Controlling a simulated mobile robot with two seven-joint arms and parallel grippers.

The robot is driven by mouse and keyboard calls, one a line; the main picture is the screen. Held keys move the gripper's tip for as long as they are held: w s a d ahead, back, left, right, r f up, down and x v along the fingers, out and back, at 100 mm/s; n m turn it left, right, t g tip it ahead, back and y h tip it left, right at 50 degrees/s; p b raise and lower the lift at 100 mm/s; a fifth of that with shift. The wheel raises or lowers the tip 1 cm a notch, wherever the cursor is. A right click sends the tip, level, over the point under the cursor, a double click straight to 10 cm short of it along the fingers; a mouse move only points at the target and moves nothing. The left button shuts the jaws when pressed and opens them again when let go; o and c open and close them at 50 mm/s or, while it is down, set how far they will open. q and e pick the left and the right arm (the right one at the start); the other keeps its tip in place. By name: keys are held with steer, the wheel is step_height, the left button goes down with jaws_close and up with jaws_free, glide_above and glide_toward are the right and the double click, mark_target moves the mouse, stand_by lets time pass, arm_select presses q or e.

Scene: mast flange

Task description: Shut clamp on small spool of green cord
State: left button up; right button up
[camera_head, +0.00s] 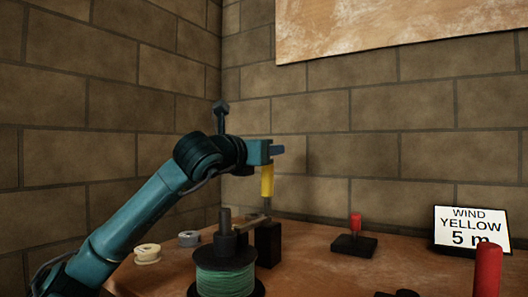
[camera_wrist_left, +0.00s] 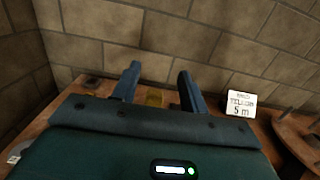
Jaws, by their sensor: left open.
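The spool of green cord (camera_head: 225,281) sits upright at the table's front in the head view, with a dark post and collar (camera_head: 225,240) on top. Just behind it is the clamp: a black block (camera_head: 268,245), a grey bar reaching toward the spool's post, and an upright yellow handle (camera_head: 267,181). My left gripper (camera_head: 277,149) is at the handle's top. In the left wrist view the gripper (camera_wrist_left: 159,70) has its fingers apart, with the yellow handle (camera_wrist_left: 154,98) showing between them. Whether they touch it I cannot tell. My right gripper is not in view.
A cream spool (camera_head: 148,252) and a grey spool (camera_head: 189,239) lie left on the table (camera_head: 315,270). Right are a red-topped peg on a black base (camera_head: 354,245), a sign reading "WIND YELLOW 5 m" (camera_head: 471,230) and a red cylinder (camera_head: 488,272). Brick walls stand behind.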

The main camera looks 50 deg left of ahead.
arm_select(q)
step_height(320, 180, up, 4)
steer(key=p, duration=0.2)
steer(key=shift+r+p, duration=0.1)
steer(key=shift+p, duration=0.25)
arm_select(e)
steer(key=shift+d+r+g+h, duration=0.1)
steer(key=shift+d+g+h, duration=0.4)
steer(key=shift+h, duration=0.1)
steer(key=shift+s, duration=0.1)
